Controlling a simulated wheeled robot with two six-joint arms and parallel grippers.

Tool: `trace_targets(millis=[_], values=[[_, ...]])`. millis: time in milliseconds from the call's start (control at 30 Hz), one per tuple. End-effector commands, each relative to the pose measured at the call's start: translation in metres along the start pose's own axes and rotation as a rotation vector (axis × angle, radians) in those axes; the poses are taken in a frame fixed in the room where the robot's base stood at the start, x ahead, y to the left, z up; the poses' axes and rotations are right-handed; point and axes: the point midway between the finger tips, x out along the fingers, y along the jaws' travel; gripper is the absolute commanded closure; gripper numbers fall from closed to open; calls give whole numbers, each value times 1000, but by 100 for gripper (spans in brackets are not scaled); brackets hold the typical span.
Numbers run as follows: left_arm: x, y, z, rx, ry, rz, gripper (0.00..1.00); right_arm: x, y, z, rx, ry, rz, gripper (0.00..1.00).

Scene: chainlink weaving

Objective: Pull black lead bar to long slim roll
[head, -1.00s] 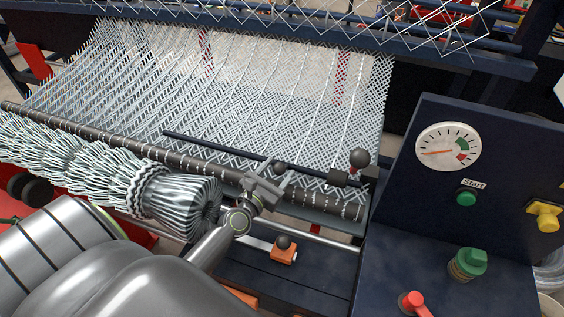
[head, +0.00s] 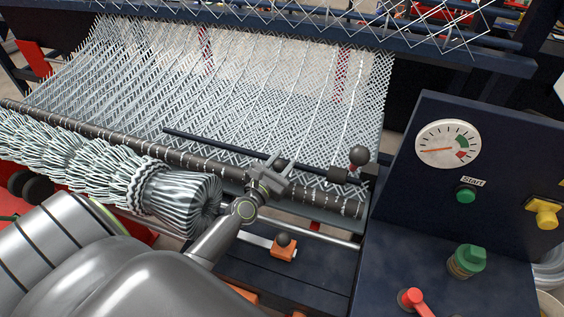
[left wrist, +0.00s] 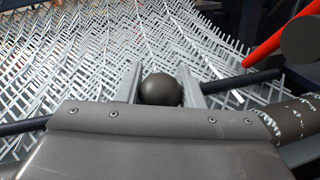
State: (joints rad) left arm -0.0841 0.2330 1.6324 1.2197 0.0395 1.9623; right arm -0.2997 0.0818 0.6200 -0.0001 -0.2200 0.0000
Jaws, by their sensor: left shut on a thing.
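The black lead bar (head: 215,143) lies slanted across the near part of the wire mesh, a little behind the long slim roll (head: 120,142) and apart from it. The bar also shows in the left wrist view (left wrist: 238,82). My left gripper (head: 277,166) is at the bar's middle. Its fingers (left wrist: 161,88) are shut around a round dark knob (left wrist: 161,90) on the bar. The gripper hides this knob in the head view. The roll shows at the right of the left wrist view (left wrist: 292,120). My right gripper is not in view.
A black ball knob (head: 359,156) stands at the bar's right end. A dark control panel (head: 420,205) with a gauge, green button and red lever rises at the right. A thick wire bundle (head: 75,160) lies before the roll. An orange block with a knob (head: 284,250) sits lower.

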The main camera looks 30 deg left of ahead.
Motion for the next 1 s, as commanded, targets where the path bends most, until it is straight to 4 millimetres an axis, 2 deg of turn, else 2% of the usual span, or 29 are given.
trace_targets(millis=[167, 467, 767, 800, 933, 1000], values=[[-4, -1, -2, 0, 2, 0, 100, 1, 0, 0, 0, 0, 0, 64], [-40, -9, -4, -1, 3, -1, 100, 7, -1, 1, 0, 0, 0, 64], [-43, -10, -5, -1, 6, -2, 100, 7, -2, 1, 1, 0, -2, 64], [-43, -10, -5, -1, 6, -2, 64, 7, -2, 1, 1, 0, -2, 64], [-43, -9, -4, -1, 5, -2, 46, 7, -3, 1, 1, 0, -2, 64], [-42, -9, -4, -1, 4, -1, 45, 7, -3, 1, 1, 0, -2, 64]])
